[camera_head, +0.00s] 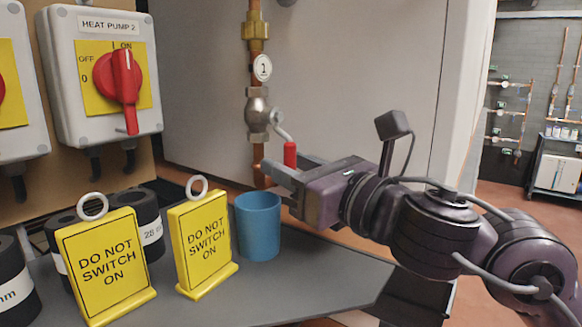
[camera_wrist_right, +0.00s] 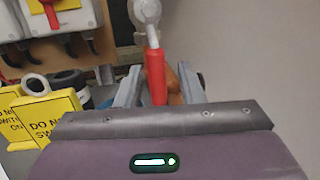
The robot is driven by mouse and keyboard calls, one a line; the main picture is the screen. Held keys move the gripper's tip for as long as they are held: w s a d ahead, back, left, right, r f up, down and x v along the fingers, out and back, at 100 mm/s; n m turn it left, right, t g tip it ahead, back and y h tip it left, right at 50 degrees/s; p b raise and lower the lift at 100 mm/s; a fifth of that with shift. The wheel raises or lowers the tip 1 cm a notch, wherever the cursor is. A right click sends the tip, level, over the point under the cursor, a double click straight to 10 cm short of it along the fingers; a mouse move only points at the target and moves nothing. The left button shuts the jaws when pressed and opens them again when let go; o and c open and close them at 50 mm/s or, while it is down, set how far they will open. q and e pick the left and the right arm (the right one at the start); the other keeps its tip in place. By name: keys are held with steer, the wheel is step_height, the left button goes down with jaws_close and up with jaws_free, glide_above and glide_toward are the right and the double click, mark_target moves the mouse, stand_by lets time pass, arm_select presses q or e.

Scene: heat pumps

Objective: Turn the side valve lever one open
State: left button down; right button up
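The side valve one (camera_head: 257,112) sits on a vertical copper pipe below a round tag marked 1 (camera_head: 262,67). Its lever has a bent metal stem and a red grip (camera_head: 290,154) that hangs downward; the grip also shows in the right wrist view (camera_wrist_right: 155,75). My right gripper (camera_head: 288,168) is at the lower part of the red grip. In the wrist view its two fingers (camera_wrist_right: 158,88) stand open on either side of the grip, with a gap visible at each side. The grip's lower end is hidden by the gripper body. My left gripper is not in view.
A blue cup (camera_head: 258,228) stands on the grey shelf (camera_head: 320,275) just below my right gripper. Two yellow "DO NOT SWITCH ON" signs (camera_head: 105,265) (camera_head: 204,240) and several black rolls (camera_head: 148,220) are to the left. The heat pump 2 switch box (camera_head: 98,75) is at upper left.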

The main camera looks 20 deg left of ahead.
steer(key=b+v, duration=0.2)
steer(key=v, duration=0.5)
steer(key=shift+s+d, duration=0.25)
steer(key=shift+d, duration=0.1)
steer(key=shift+c, duration=1.4)
steer(key=shift+s+a, duration=0.2)
steer(key=shift+s, duration=0.3)
steer(key=shift+s+a, duration=0.2)
steer(key=shift+s, duration=0.3)
